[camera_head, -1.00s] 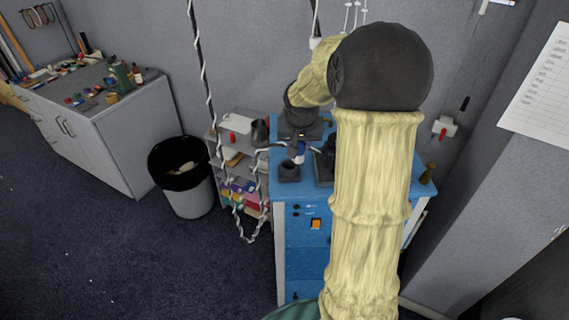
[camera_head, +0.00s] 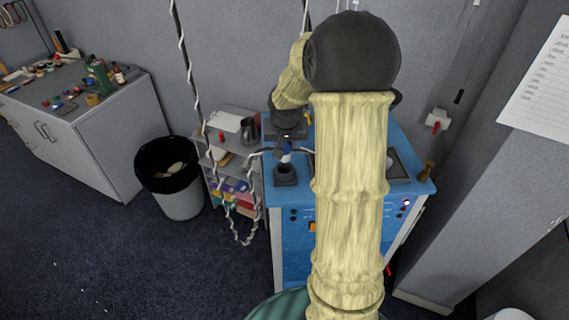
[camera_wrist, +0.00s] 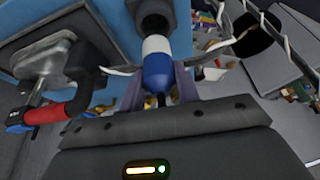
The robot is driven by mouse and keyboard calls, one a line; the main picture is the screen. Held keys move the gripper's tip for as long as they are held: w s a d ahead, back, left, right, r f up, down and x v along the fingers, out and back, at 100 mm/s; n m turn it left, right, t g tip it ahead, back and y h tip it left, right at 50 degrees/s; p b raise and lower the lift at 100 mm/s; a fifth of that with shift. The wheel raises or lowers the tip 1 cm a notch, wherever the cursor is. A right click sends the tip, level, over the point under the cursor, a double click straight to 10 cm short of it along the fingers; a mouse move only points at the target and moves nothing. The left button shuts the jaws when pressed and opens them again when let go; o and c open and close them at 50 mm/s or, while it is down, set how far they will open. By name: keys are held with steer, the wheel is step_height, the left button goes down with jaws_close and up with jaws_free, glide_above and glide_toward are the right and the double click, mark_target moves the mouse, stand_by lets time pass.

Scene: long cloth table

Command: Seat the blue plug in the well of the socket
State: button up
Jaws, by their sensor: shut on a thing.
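The blue plug (camera_wrist: 158,72) has a white end and sits between the fingers of my gripper (camera_wrist: 160,84) in the wrist view. My gripper is shut on it. The white end points at the socket (camera_wrist: 138,8), a dark grey block with a round well, and lies close to the well's opening. In the head view the socket (camera_head: 286,176) stands on the blue bench, with the plug (camera_head: 286,150) just above it. I cannot tell whether the plug touches the socket.
The blue bench (camera_head: 405,145) carries a dark tray (camera_head: 398,170) to the right, partly hidden by my arm. In the wrist view a metal device with a red handle (camera_wrist: 50,113) is at the left. A shelf (camera_head: 232,160) and a bin (camera_head: 178,195) stand left of the bench.

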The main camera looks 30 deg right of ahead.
mark_target(284, 160)
step_height(284, 160, down, 3)
steer(key=shift+w+f, duration=0.1)
steer(key=shift+w+f, duration=0.1)
steer(key=shift+f, duration=1.75)
steer(key=shift+r, duration=0.1)
steer(key=o, duration=1)
